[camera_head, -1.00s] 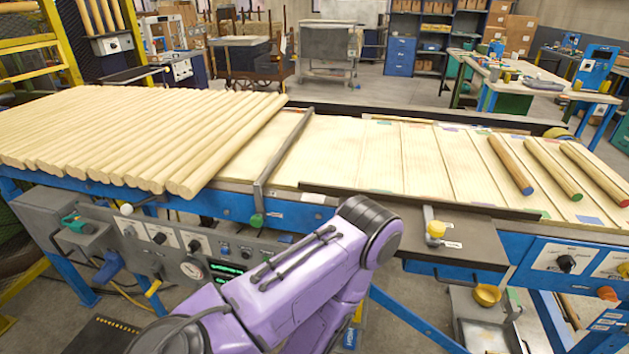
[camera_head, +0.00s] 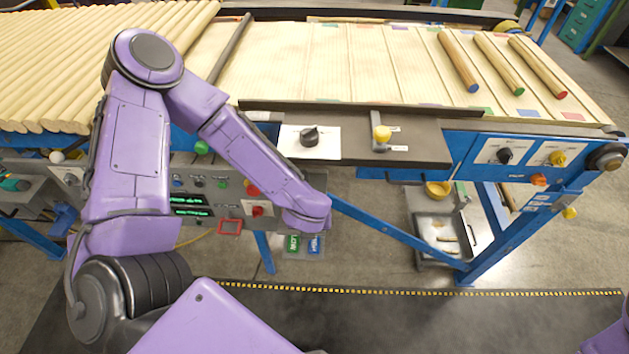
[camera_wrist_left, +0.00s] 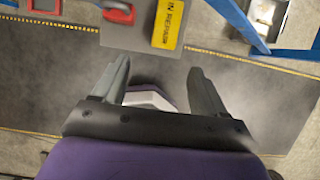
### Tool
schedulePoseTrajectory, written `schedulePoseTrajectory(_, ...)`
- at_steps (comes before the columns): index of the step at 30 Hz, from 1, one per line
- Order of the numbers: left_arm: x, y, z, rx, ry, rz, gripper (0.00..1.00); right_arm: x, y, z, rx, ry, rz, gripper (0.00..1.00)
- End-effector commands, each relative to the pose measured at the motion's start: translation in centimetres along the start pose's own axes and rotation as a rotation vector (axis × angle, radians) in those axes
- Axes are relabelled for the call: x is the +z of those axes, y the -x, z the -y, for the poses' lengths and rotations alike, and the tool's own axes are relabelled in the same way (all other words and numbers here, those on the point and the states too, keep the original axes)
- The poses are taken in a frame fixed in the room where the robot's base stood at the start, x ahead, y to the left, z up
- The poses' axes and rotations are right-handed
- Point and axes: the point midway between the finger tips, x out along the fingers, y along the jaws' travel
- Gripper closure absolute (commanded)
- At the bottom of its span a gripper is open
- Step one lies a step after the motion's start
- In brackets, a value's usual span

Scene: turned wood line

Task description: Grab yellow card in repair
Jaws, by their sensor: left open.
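A yellow card (camera_wrist_left: 168,24) reading "IN REPAIR" is at the top of the left wrist view, against the lower part of a grey panel (camera_wrist_left: 140,38). In the head view I cannot make out the yellow card; my left arm covers part of the panel front. My left gripper (camera_wrist_left: 158,66) is open and empty, with its two fingers apart below the card in the wrist picture and not touching it. In the head view the left fingers are hidden behind the wrist. My right gripper is out of view.
The conveyor (camera_head: 370,75) with wood rods (camera_head: 459,62) lies above. A blue diagonal brace (camera_head: 395,230) runs at right.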

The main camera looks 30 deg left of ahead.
Motion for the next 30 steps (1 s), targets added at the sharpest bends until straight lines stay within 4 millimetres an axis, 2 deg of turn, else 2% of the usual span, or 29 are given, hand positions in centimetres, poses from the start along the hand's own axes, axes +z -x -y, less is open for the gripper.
schedulePoseTrajectory(1,0.0,-1.0,0.0,0.003,-0.003,-0.001,0.28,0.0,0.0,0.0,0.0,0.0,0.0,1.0)
schedulePoseTrajectory(8,0.1,-3.8,0.2,0.003,-0.009,0.0,0.28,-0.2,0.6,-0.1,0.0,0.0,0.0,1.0)
schedulePoseTrajectory(13,0.3,-6.9,0.5,0.002,-0.01,0.0,0.28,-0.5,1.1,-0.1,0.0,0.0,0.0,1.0)
schedulePoseTrajectory(16,0.3,-7.7,0.6,0.0,-0.01,0.0,0.28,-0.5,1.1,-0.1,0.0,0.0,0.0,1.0)
schedulePoseTrajectory(22,0.3,-7.8,0.6,-0.001,-0.009,0.001,0.28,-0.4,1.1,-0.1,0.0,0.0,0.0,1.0)
schedulePoseTrajectory(27,0.3,-7.8,0.5,0.0,-0.01,0.001,0.83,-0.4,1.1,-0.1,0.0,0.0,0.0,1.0)
schedulePoseTrajectory(28,0.3,-7.8,0.5,0.0,-0.01,0.001,0.87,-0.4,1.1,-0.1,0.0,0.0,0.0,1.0)
schedulePoseTrajectory(30,0.3,-7.8,0.5,0.0,-0.01,0.001,0.87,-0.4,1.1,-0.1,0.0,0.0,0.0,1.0)
